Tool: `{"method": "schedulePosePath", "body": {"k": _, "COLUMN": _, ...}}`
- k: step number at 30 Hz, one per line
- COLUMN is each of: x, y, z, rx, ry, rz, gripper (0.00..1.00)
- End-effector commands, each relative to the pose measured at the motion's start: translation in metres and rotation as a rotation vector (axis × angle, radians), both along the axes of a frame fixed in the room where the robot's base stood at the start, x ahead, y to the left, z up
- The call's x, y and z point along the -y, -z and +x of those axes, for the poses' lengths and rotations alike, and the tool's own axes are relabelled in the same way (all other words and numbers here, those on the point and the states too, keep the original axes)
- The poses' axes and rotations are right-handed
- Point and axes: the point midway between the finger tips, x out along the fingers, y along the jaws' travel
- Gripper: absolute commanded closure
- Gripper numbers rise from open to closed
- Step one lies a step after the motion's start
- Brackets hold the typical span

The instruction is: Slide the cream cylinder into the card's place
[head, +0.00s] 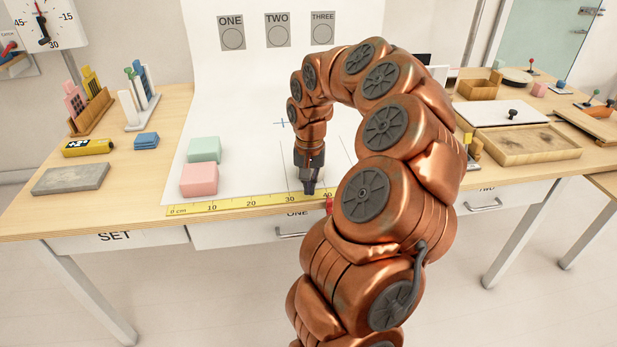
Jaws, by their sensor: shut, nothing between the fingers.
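My gripper (309,188) is shut and empty. It points down low over the white sheet (240,165), just behind the yellow ruler near the table's front edge. I cannot make out the cream cylinder; my gripper and arm cover part of the sheet. No loose card can be told for certain on the sheet. Grey cards marked ONE (231,32), TWO (278,30) and THREE (322,29) hang on the white backdrop, each with a circle. A small red thing (329,205) shows at the front edge, partly behind my arm.
A green block (204,150) and a pink block (199,179) stand left on the sheet. The yellow ruler (232,206) runs along the front. A grey slab (71,178), yellow-black item (87,147) and blue block (146,140) lie farther left. A wooden tray (528,147) is at right.

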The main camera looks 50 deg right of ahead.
Motion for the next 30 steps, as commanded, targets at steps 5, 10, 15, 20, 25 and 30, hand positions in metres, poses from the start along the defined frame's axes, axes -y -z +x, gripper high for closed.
{"method": "schedulePosePath", "body": {"k": 5, "x": 0.009, "y": -0.002, "z": 0.008, "rx": 0.001, "ry": 0.001, "rz": -0.001, "gripper": 1.0}}
{"method": "schedulePosePath", "body": {"k": 10, "x": 0.017, "y": -0.002, "z": 0.015, "rx": 0.001, "ry": 0.001, "rz": 0.001, "gripper": 1.0}}
{"method": "schedulePosePath", "body": {"k": 15, "x": 0.025, "y": -0.003, "z": 0.021, "rx": 0.002, "ry": 0.001, "rz": -0.001, "gripper": 1.0}}
{"method": "schedulePosePath", "body": {"k": 20, "x": 0.028, "y": -0.002, "z": 0.024, "rx": 0.001, "ry": 0.0, "rz": -0.001, "gripper": 1.0}}
{"method": "schedulePosePath", "body": {"k": 25, "x": 0.029, "y": -0.002, "z": 0.024, "rx": 0.001, "ry": -0.001, "rz": -0.001, "gripper": 1.0}}
{"method": "schedulePosePath", "body": {"k": 30, "x": 0.029, "y": -0.002, "z": 0.024, "rx": 0.001, "ry": 0.0, "rz": -0.001, "gripper": 1.0}}
